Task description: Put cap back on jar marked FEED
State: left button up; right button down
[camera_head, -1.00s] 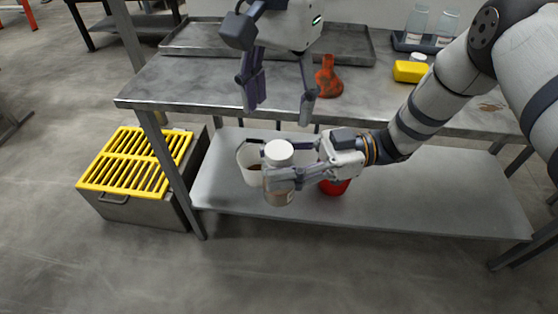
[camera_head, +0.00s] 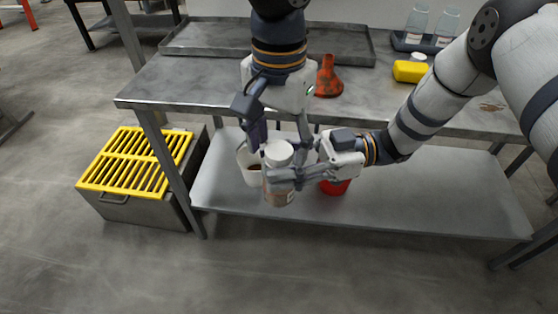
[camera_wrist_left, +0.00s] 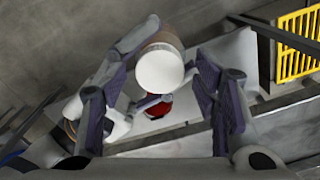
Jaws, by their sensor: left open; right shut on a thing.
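A jar (camera_head: 280,195) with brownish contents and a white cap (camera_head: 278,152) on its top is held upright in front of the table. My right gripper (camera_head: 276,178) is shut around the jar's body below the cap. My left gripper (camera_head: 281,147) is open above, pointing down, its fingers on either side of the cap in the picture. In the left wrist view the white cap (camera_wrist_left: 160,70) shows between the two spread fingers, with a gap on each side. A small pale label patch shows on the jar, but its text cannot be read.
A white container (camera_head: 249,165) with brown contents and a red container (camera_head: 335,186) stand on the lower shelf (camera_head: 420,200). A yellow-grated box (camera_head: 135,160) stands at the left.

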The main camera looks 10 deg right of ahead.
pick_arm(q)
jog(key=shift+c, duration=0.2)
jog(key=c, duration=1.2)
jog(key=o, duration=1.3)
jog(key=shift+r, duration=2.3)
jog(key=o, duration=0.6)
jog(key=shift+c, duration=0.2)
jog(key=shift+r, duration=0.1)
